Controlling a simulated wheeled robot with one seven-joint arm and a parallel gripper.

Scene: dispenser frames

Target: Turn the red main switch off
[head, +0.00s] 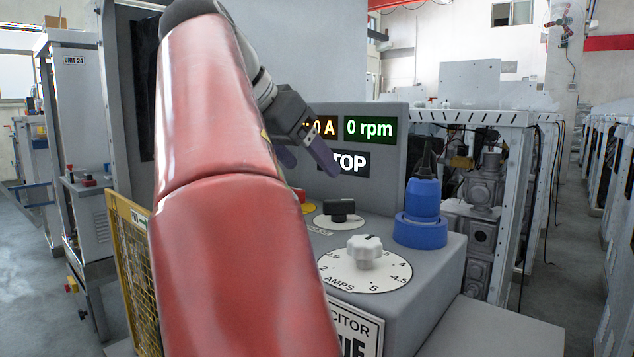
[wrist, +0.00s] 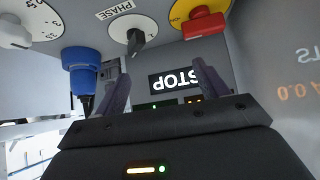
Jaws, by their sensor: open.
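The red main switch (wrist: 203,22) sits on a yellow plate at the top right of the wrist view, which shows the panel upside down. In the head view only a sliver of the red switch (head: 300,194) shows; my red arm hides most of it. My gripper (head: 308,160) is open and empty, above the panel top and in front of the upright display board. In the wrist view its two fingers (wrist: 160,78) are apart, with the STOP display between them. The switch is beyond the right fingertip in that view, and I see no contact.
A black selector knob (head: 338,210) stands beside the switch. Nearby are a white AMPS dial (head: 366,252) and a blue connector with a black cable (head: 422,212). The display board (head: 388,160) reads 0 rpm and STOP. A yellow mesh guard (head: 130,270) stands at the left.

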